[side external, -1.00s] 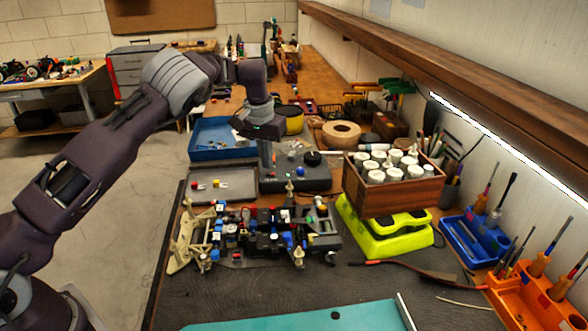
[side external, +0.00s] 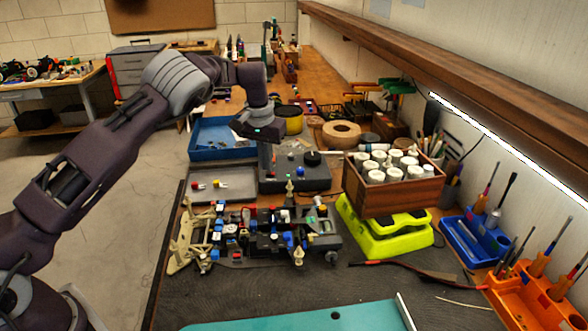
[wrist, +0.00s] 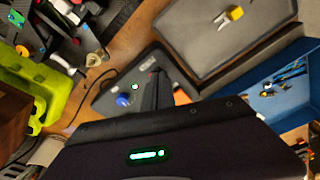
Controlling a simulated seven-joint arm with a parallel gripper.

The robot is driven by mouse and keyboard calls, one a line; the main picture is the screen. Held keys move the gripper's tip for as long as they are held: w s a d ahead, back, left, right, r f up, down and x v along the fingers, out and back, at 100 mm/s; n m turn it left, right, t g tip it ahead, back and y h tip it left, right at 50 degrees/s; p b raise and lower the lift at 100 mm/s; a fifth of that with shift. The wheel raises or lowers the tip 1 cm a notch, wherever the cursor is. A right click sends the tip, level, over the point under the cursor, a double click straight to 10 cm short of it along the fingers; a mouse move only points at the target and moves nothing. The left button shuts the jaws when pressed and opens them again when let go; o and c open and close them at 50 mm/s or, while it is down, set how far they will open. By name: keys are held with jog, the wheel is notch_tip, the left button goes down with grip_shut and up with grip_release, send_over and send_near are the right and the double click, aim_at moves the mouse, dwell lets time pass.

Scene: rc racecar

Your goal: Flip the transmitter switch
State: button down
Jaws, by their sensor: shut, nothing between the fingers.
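The transmitter (side external: 312,183) is a dark flat box on the bench behind the car chassis. It carries a blue knob and a black round knob (side external: 312,158). My gripper (side external: 266,168) is shut and empty, pointing down at the transmitter's left end. In the wrist view my gripper (wrist: 158,86) covers part of the box. I cannot make out the switch or tell whether the fingertips touch the box.
A grey tray (side external: 236,196) with small parts lies left of the transmitter, and a blue bin (side external: 205,154) stands behind it. The car chassis (side external: 250,240) is in front. A wooden crate of white-capped bottles (side external: 395,195) above a yellow-green stand (side external: 385,240) is at right.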

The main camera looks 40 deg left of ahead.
jog(key=shift+f, duration=0.6)
jog(key=shift+r, duration=3.5)
